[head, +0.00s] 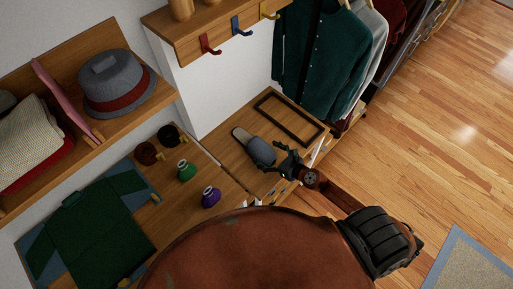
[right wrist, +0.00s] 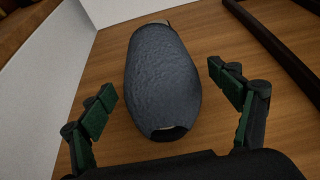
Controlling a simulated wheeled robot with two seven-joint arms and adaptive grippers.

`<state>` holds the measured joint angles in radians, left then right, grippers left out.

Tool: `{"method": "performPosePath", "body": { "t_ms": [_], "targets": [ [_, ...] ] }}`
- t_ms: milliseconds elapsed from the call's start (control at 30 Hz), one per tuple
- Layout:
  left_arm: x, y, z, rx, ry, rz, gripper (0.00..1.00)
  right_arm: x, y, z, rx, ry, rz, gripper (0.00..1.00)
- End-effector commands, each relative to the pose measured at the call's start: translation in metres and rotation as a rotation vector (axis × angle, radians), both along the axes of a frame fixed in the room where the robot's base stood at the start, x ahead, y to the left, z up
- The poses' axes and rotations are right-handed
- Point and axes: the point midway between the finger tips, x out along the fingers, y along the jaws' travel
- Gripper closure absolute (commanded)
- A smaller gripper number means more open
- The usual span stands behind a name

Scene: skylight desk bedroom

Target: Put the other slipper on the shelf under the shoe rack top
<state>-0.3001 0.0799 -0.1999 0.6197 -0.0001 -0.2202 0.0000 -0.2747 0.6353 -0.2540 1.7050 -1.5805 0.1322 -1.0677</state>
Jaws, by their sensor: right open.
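A blue-grey slipper (head: 261,151) lies on the wooden rack top (head: 230,153), beside a dark rectangular frame. Its tan sole shows at the end away from my gripper. In the right wrist view the slipper (right wrist: 162,70) lies lengthwise between the fingers, with a small dark opening at its near end. My right gripper (head: 287,163) is open, its green-padded fingers to either side of the slipper's near part, with gaps between. I cannot make out the shelf under the top; the angle and my arm hide it. My left gripper is not in view.
The dark frame (head: 290,118) lies on the top to the right of the slipper. Hanging clothes (head: 315,55) are behind it, and a white wall panel (head: 205,90) stands to the left.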

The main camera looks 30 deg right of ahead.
Motion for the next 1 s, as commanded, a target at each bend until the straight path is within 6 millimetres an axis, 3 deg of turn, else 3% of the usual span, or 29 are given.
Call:
{"method": "performPosePath", "body": {
  "t_ms": [300,633,1000],
  "targets": [
    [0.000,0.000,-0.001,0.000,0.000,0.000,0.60,0.037,0.015,-0.018,0.003,0.000,-0.002,0.17],
    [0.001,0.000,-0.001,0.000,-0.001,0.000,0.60,0.042,0.016,-0.020,0.003,0.001,-0.002,0.17],
    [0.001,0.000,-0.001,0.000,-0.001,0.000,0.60,0.042,0.016,-0.020,0.003,0.000,-0.002,0.43]
  ]
}}
